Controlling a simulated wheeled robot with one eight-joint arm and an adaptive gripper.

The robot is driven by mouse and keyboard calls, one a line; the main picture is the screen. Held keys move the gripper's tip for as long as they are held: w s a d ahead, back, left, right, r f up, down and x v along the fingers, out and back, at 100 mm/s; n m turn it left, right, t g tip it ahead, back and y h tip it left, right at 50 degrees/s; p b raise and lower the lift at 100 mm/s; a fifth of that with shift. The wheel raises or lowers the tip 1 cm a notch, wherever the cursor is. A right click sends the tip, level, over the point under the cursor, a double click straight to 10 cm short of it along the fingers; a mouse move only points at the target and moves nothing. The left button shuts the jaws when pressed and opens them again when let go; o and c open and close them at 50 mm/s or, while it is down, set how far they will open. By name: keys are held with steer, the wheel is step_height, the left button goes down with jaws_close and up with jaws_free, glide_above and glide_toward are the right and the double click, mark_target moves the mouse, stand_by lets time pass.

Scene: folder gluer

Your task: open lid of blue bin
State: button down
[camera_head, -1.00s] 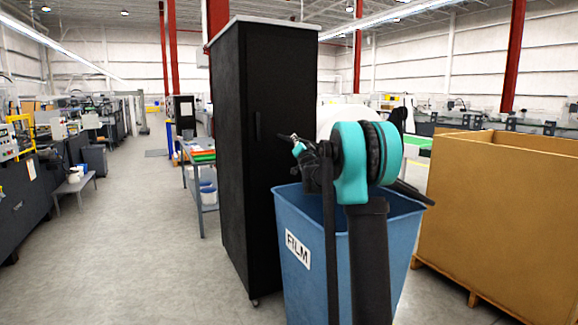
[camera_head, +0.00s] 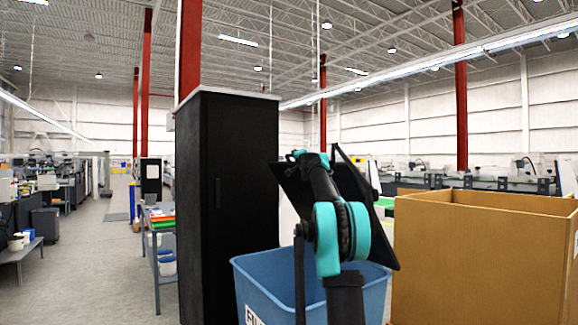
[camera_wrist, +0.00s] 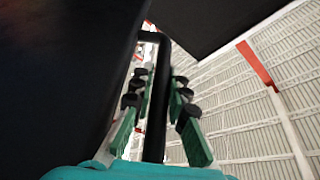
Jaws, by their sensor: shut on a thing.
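The blue bin (camera_head: 262,281) stands at the lower middle of the head view, partly cut off by the bottom edge, with a partly visible white label. Its black lid (camera_head: 382,232) is raised and steeply tilted above the bin, and blue inner wall shows below it. My arm covers the middle of the lid. In the wrist view, my gripper (camera_wrist: 158,105) is shut on a black bar of the lid (camera_wrist: 155,75), which runs between its green fingers. The large dark surface at left there looks like the lid panel. The fingertips are not clear in the head view.
A tall black cabinet (camera_head: 238,190) stands close to the left of the bin. A large brown box (camera_head: 480,260) stands close on the right. A table with coloured trays (camera_head: 160,222) is further back left. Open floor (camera_head: 100,270) lies at the left.

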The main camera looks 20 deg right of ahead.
steer(key=shift+w+d+r, duration=0.2)
steer(key=shift+d+r, duration=0.3)
steer(key=shift+d, duration=0.25)
steer(key=c, duration=1.8)
jaws_free()
steer(key=shift+o, duration=0.2)
steer(key=s+f, duration=0.2)
steer(key=s, duration=0.9)
steer(key=shift+s+a, duration=0.3)
steer(key=shift+s, duration=0.1)
steer(key=shift+f, duration=0.1)
